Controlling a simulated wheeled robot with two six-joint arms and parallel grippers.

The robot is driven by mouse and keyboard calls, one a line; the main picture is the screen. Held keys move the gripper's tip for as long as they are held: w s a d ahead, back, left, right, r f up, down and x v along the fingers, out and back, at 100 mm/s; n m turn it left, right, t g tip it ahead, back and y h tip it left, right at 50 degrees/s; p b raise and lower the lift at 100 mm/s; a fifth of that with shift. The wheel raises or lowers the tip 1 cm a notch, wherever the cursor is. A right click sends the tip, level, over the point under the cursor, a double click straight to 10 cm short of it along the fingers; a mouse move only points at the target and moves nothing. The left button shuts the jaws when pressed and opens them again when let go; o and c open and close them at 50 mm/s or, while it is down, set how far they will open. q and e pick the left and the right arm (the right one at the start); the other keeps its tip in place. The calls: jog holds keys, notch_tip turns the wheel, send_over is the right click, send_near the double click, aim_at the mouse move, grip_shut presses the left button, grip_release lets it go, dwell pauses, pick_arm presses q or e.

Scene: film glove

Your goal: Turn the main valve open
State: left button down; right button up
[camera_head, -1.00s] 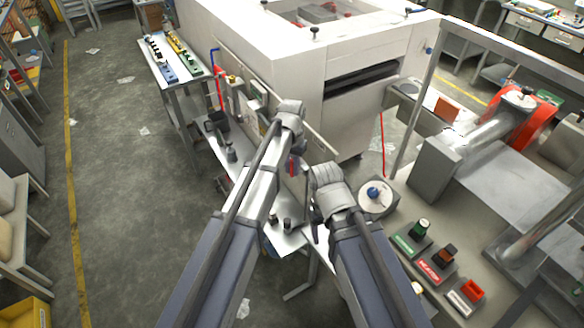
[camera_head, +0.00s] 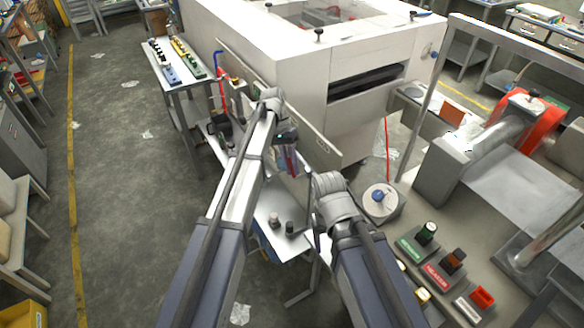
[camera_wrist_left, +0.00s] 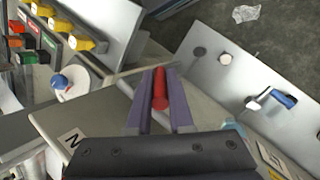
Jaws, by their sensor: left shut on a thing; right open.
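My left gripper (camera_head: 291,166) is shut on a red bar, at the side panel of the white machine in the head view. In the left wrist view the red bar (camera_wrist_left: 160,90) lies lengthwise between the purple fingers (camera_wrist_left: 160,75). It looks like a handle; I cannot tell whether it is the main valve's, and its joint is hidden. A pale plate with a letter N (camera_wrist_left: 72,138) is beside the gripper. My right gripper (camera_head: 317,232) is open, lower down near the right wrist, mostly hidden, with nothing seen in it.
The white machine (camera_head: 250,50) stands behind the left arm. A bench (camera_head: 400,225) at right holds a blue-knobbed disc (camera_head: 380,201) and labelled button blocks (camera_head: 440,268). A small shelf (camera_head: 268,215) with dark knobs is below the left gripper.

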pick_arm(q)
jog(key=c, duration=0.8)
grip_release()
jog(key=p+v, duration=0.7)
jog(key=shift+w+a+r, duration=0.15)
jog(key=shift+r, duration=0.2)
jog(key=shift+c, duration=0.3)
